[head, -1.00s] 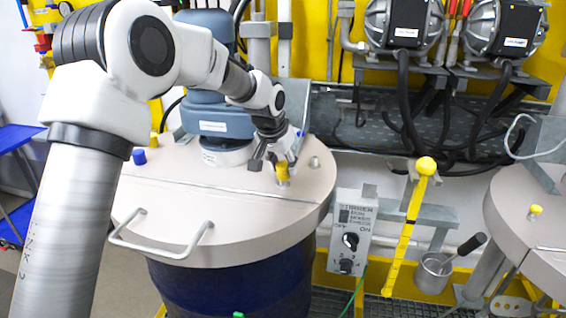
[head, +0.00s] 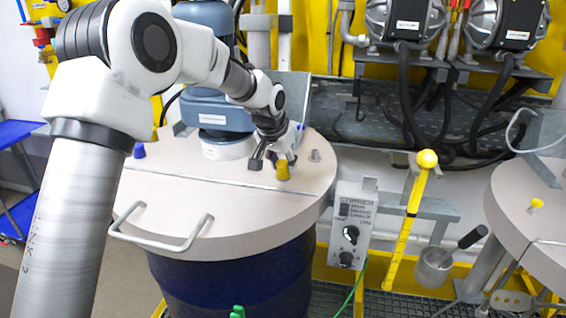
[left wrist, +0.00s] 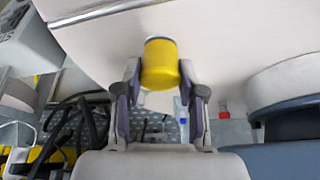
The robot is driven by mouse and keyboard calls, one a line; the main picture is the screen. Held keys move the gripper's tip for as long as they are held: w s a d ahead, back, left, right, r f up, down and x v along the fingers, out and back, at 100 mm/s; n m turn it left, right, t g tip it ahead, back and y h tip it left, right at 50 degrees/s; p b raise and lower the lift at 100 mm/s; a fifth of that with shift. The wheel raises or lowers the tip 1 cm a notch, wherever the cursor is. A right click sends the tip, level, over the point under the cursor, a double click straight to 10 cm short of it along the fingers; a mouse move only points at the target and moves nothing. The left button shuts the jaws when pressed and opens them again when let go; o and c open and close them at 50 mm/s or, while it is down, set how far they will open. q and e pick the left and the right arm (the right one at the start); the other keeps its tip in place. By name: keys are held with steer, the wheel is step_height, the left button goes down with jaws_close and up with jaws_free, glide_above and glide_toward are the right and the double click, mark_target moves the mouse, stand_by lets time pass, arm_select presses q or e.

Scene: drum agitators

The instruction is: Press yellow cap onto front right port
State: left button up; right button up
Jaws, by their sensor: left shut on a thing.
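The yellow cap (head: 283,171) is at the right part of the round beige drum lid (head: 225,215), in front of the agitator motor. My left gripper (head: 276,164) comes down from above, shut on the cap. In the left wrist view the cap (left wrist: 160,65) sits between the two fingertips, with a pale rim at its far end. The cap's lower end is at lid level in the head view. The port under it is hidden, so I cannot tell how firmly it is seated. My right gripper is not in view.
A bare metal port (head: 315,156) stands right of the cap. A blue cap (head: 139,150) is at the lid's left. The agitator motor (head: 215,120) rises behind. A lid handle (head: 160,235) and a switch box (head: 352,228) are in front and right.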

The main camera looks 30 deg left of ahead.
arm_select(q)
steer(key=shift+s+f, duration=0.1)
steer(key=shift+f, duration=0.25)
steer(key=shift+f, duration=0.2)
steer(key=shift+c, duration=1.1)
steer(key=o, duration=1.1)
steer(key=shift+r, duration=0.1)
